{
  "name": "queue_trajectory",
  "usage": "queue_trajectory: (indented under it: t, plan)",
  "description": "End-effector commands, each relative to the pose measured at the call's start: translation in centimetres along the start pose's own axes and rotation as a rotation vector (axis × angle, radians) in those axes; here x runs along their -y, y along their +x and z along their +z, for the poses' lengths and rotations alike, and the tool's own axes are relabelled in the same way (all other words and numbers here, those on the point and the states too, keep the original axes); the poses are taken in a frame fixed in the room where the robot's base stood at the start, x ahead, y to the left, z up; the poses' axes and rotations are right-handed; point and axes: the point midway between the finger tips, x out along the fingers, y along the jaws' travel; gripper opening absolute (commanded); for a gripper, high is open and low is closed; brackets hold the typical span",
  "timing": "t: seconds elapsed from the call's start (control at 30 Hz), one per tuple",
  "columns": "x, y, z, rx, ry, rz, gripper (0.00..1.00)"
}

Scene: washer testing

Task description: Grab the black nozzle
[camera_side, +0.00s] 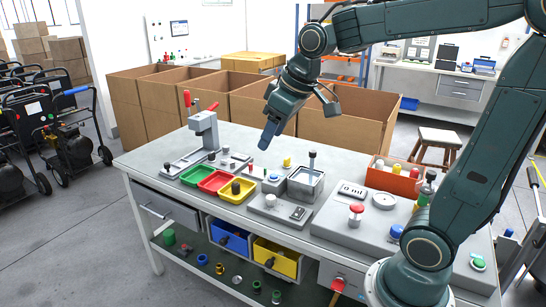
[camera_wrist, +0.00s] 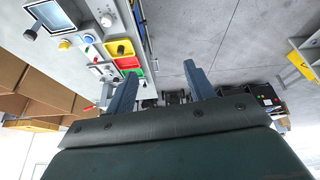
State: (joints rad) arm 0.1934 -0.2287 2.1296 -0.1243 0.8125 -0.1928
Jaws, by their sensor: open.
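A small black part (camera_side: 236,187), possibly the black nozzle, is in the yellow tray (camera_side: 247,196) on the workbench. It also shows in the wrist view (camera_wrist: 120,50). Another black-topped part (camera_side: 312,158) stands upright at the grey square basin (camera_side: 305,184); it shows at the upper left of the wrist view (camera_wrist: 30,36). I cannot tell for certain which is the nozzle. My gripper (camera_side: 267,136) is in the air above the bench, apart from both. In the wrist view its two blue-grey fingers (camera_wrist: 161,72) are spread wide with nothing between them.
Green (camera_side: 196,174) and red (camera_side: 214,182) trays adjoin the yellow one. A grey press with red handles (camera_side: 204,130) stands at the left. An orange bin (camera_side: 393,182) and a grey control panel (camera_side: 345,215) are at the right. Cardboard boxes (camera_side: 345,128) stand behind the bench.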

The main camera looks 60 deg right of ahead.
Motion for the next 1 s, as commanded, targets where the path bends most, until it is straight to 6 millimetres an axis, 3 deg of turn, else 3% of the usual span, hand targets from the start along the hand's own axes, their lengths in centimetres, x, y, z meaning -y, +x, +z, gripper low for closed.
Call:
queue_trajectory:
  t: [0.2, 0.5, 0.77, 1.0]
  plan:
    - [-3.0, 3.3, -3.7, 0.019, -0.025, -0.011, 0.54]
    - [-7.8, 8.6, -7.5, 0.033, -0.059, -0.031, 0.54]
    - [-12.4, 14.1, -9.3, 0.040, -0.085, -0.051, 0.54]
    - [-16.8, 19.7, -9.8, 0.043, -0.105, -0.073, 0.54]
